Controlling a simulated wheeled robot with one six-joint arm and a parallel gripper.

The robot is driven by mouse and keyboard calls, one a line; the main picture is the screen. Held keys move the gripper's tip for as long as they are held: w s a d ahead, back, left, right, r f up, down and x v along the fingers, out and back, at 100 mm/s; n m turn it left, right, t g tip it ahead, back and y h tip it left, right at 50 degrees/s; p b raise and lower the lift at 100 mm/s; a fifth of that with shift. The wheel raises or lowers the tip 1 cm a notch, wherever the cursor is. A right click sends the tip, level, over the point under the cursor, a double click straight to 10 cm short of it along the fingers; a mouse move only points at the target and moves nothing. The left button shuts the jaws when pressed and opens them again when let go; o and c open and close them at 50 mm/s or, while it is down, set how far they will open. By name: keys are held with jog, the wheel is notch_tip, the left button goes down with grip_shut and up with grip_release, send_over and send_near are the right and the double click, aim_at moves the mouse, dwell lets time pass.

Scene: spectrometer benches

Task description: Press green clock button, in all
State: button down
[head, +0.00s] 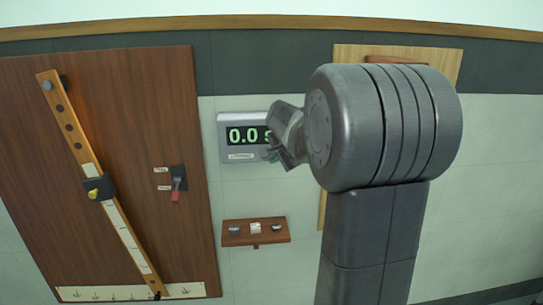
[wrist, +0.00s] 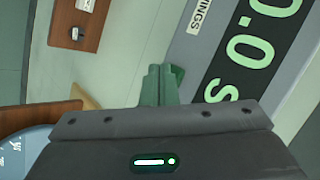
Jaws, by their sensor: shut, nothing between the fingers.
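The clock (head: 233,118) is a grey wall box with a dark display reading 0.0 s in green digits. In the wrist view the clock (wrist: 198,57) fills the upper right, its display tilted. My gripper (head: 272,142) is in front of the clock's right side and covers part of it. In the wrist view my gripper (wrist: 160,72) has its fingers together with nothing between them, near the clock's lower edge. I cannot make out a green button for certain; a green patch shows right beside the fingertips. I cannot tell whether the fingers touch anything.
A wooden board (head: 130,100) on the left carries a slanted, marked rail (head: 111,205) and a red-handled switch (head: 176,194). A small wooden shelf (head: 270,240) with small items is below the clock. Another board (head: 345,55) is behind my arm.

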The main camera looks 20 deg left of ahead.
jog(key=shift+w+a, duration=0.25)
jog(key=shift+w, duration=0.15)
dwell(0.8)
jog(key=shift+s+d, duration=0.1)
jog(key=shift+s, duration=0.05)
jog(key=shift+s+d, duration=0.4)
jog(key=shift+s, duration=0.25)
jog(key=s+d, duration=0.1)
jog(key=s, duration=0.2)
jog(key=s+d, duration=0.1)
jog(key=shift+s+d+b, duration=0.15)
jog(key=shift+d+b, duration=0.15)
jog(key=shift+b, duration=0.05)
dwell(0.7)
